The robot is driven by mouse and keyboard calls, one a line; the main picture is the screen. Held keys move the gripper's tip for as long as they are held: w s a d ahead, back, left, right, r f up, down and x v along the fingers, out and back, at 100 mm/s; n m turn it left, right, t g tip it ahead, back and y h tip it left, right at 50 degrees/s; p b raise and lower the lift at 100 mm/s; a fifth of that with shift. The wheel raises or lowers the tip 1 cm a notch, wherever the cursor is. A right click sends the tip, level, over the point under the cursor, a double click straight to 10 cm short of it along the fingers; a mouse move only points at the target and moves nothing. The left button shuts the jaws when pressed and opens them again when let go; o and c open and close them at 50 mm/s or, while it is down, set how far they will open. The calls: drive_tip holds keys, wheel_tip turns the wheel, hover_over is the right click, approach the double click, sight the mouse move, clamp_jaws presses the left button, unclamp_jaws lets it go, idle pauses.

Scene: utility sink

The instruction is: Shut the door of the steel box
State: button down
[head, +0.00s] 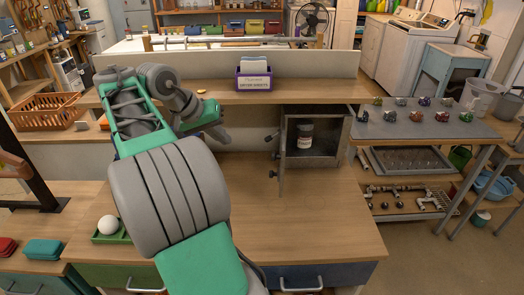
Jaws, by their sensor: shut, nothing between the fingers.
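The steel box (322,162) stands on the wooden worktop, under the raised shelf and right of centre. Its front is open and a small jar with a dark lid (305,136) shows inside. The door (283,160) stands swung out toward me at the box's left side, seen nearly edge-on, with dark fittings on its left face. My gripper (221,136) is shut and empty, left of the door and apart from it, above the worktop near the shelf edge. My forearm partly hides it.
A purple holder with cards (254,80) stands on the shelf above. A white ball (107,225) sits in a green tray at left. The worktop (300,225) before the box is clear. A side table (425,125) with several small coloured items stands at right.

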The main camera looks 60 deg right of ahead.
sight(278, 155)
drive_tip(key=s+d+f+m+b, duration=0.1)
drive_tip(key=s+d+f+b, duration=0.1)
drive_tip(key=s+d+f, duration=0.6)
drive_tip(key=shift+s+g+b, duration=0.15)
drive_tip(key=shift+g+b, duration=0.25)
drive_tip(key=shift+s, duration=0.1)
